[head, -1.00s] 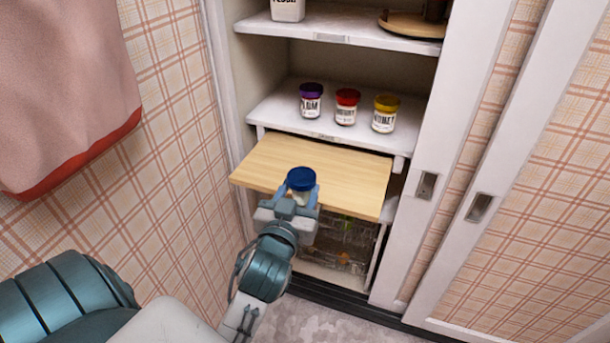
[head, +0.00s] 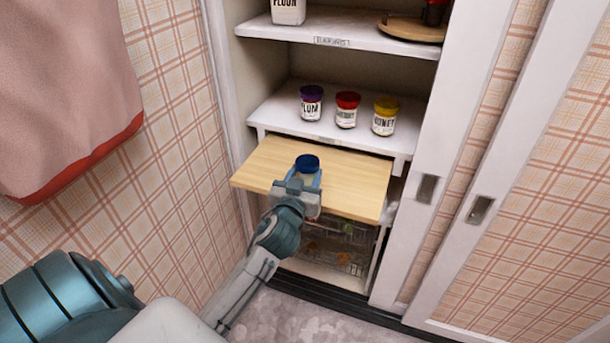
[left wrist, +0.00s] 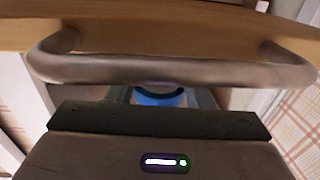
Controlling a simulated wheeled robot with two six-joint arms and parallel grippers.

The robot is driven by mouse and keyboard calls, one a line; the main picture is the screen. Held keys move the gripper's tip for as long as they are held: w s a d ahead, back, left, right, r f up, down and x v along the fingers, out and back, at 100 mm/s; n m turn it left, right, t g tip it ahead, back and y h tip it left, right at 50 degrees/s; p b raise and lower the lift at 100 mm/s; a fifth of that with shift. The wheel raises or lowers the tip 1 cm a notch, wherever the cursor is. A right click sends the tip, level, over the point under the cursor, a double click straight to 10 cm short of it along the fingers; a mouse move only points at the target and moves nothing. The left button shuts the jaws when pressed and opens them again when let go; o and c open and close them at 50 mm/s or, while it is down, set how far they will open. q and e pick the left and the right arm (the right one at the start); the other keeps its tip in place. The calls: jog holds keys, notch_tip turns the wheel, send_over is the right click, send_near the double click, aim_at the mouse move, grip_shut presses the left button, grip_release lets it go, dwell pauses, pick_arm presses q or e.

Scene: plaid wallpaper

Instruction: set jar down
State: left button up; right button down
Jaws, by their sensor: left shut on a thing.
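A jar with a blue lid (head: 307,162) is held upright in my left gripper (head: 304,181), which is shut on it. The jar is over the pull-out wooden board (head: 350,177); whether its base touches the board is hidden by the gripper. In the left wrist view a blue rounded part of the jar (left wrist: 158,97) shows between the fingers, mostly hidden behind a grey bar. My right gripper is not in view.
On the shelf above stand a purple-lidded plum jar (head: 311,104), a red-lidded jar (head: 346,110) and a yellow-lidded honey jar (head: 384,117). A wire basket (head: 335,248) is below the board. The board's right side is clear.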

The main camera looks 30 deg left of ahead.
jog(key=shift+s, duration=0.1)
pick_arm(q)
jog(key=o, duration=0.9)
jog(key=shift+o, duration=1.1)
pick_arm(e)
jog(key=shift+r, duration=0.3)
pick_arm(q)
jog(key=shift+r, duration=0.15)
jog(key=v, duration=0.2)
jog(key=shift+s+d, duration=0.15)
jog(key=shift+s, duration=0.15)
jog(key=b+v, duration=0.2)
jog(key=v, duration=0.7)
jog(key=s+f+m+g+h, duration=0.1)
jog(key=s+f+g, duration=0.3)
jog(key=f, duration=0.7)
jog(key=s+f+m+g+h, duration=0.1)
jog(key=s+f+g, duration=0.3)
jog(key=f, duration=0.6)
jog(key=s+d+f+m+g+h, duration=0.2)
jog(key=s+d+f+g, duration=0.2)
jog(key=s+f, duration=0.5)
jog(key=shift+s+f+g+h, duration=0.15)
jog(key=shift+f+g+h, duration=0.35)
jog(key=shift+g, duration=0.7)
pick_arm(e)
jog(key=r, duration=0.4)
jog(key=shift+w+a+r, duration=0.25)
